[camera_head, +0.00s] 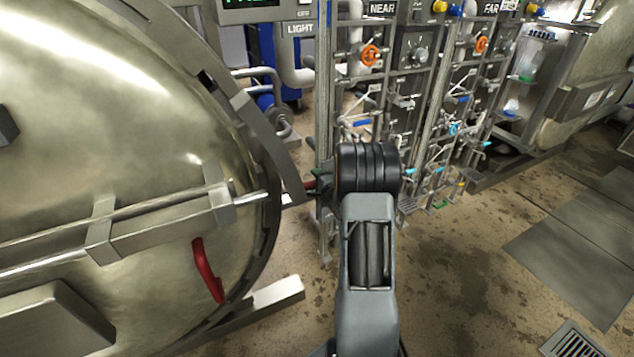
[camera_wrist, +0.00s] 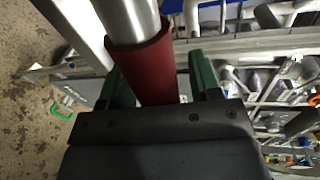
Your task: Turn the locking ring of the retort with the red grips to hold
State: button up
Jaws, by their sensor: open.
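The retort door (camera_head: 120,110) is a large domed metal door filling the left of the head view. The locking ring (camera_head: 262,135) runs around its rim. A metal lever with a red grip (camera_head: 309,184) sticks out to the right of the rim, partly hidden by my arm. A second red grip or handle (camera_head: 205,270) shows low on the door. My gripper (camera_wrist: 162,80) has green fingers, set apart on either side of the red grip (camera_wrist: 148,75) in the wrist view. The grip lies between them; I cannot tell whether either finger touches it.
A pipe and valve rack (camera_head: 400,100) with orange handwheels stands close behind my gripper. Another metal vessel (camera_head: 590,75) stands at the far right. The concrete floor (camera_head: 470,280) to the right is open, with a drain grate (camera_head: 572,342).

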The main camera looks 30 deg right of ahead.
jog(key=shift+c, duration=0.4)
grip_shut()
